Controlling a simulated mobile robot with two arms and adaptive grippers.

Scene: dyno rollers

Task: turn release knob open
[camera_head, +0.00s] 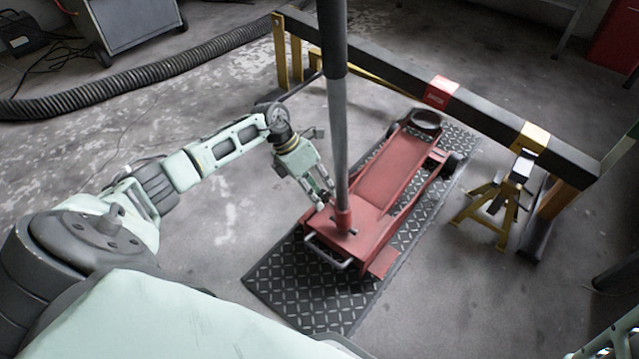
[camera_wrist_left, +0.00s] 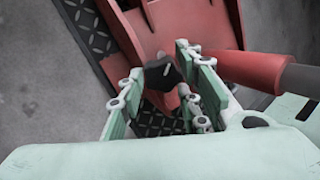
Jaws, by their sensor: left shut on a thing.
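The red floor jack (camera_head: 385,190) stands on a dark tread-plate mat (camera_head: 290,285), its long grey handle (camera_head: 338,130) rising from a red socket. My left gripper (camera_head: 322,197) is low at the left side of the jack's rear end, close to the handle socket. In the left wrist view the dark release knob (camera_wrist_left: 160,75), with a pale mark on its face, sits between the fingertips of my left gripper (camera_wrist_left: 160,70), which is shut on it. The knob is hidden in the head view. My right gripper is not in view.
A black beam (camera_head: 490,120) on yellow legs runs behind the jack, with red and yellow bands. A yellow jack stand (camera_head: 495,205) is at the right. A black ribbed hose (camera_head: 130,92) lies at the back left. Bare floor lies left of the mat.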

